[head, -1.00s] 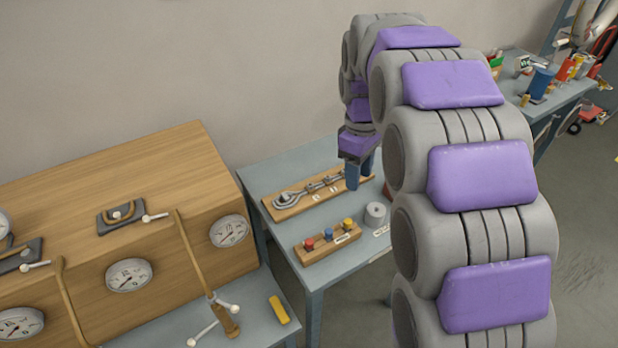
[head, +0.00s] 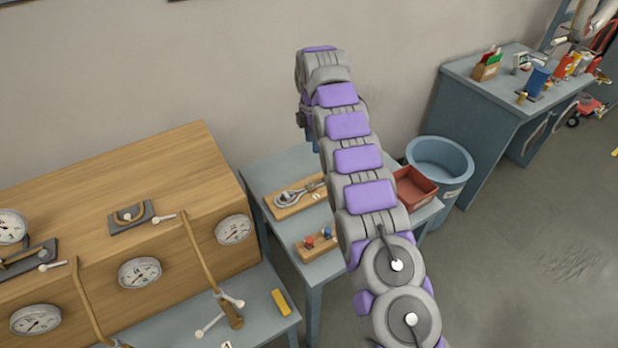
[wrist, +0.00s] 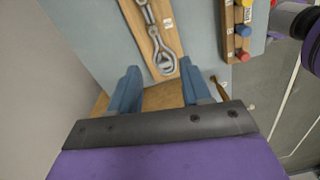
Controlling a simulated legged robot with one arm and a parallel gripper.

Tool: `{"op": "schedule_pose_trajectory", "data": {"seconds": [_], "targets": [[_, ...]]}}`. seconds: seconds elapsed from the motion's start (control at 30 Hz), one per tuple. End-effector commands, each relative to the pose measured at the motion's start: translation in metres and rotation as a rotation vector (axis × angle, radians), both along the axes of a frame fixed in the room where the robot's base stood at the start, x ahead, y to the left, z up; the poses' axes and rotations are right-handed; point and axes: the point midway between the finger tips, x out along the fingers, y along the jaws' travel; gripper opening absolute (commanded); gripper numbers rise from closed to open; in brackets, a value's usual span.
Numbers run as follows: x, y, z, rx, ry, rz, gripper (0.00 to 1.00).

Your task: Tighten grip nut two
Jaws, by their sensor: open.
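I cannot tell for sure which part is grip nut two. A long metal fitting with a looped end (head: 292,195) lies on a wooden board (head: 283,214) on the blue-grey table; my arm hides its far end. In the wrist view the looped fitting (wrist: 163,57) and its board (wrist: 138,24) lie beyond the fingers, with small white labels along the edge, too small to read. My gripper (wrist: 159,68) is open and empty, its blue fingers apart and clear of the fitting. In the head view my arm mostly hides it; a blue finger shows above the table.
A wooden case (head: 100,190) with gauges, hoses and white T-handles stands left. A small block with coloured knobs (head: 312,247) sits at the table's front. A red tray (head: 414,188) and blue bin (head: 440,165) are right. Wall behind; open floor right.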

Motion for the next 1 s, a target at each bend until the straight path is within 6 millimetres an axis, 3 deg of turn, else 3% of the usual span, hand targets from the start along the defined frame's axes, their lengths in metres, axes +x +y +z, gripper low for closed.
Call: {"op": "schedule_pose_trajectory", "data": {"seconds": [0.2, 0.47, 1.0], "targets": [[0.011, 0.011, -0.016, 0.014, -0.004, 0.124, 0.48], [0.013, 0.012, -0.033, 0.015, -0.006, 0.15, 0.48], [0.01, 0.012, -0.123, 0.015, -0.001, 0.147, 0.48]]}}
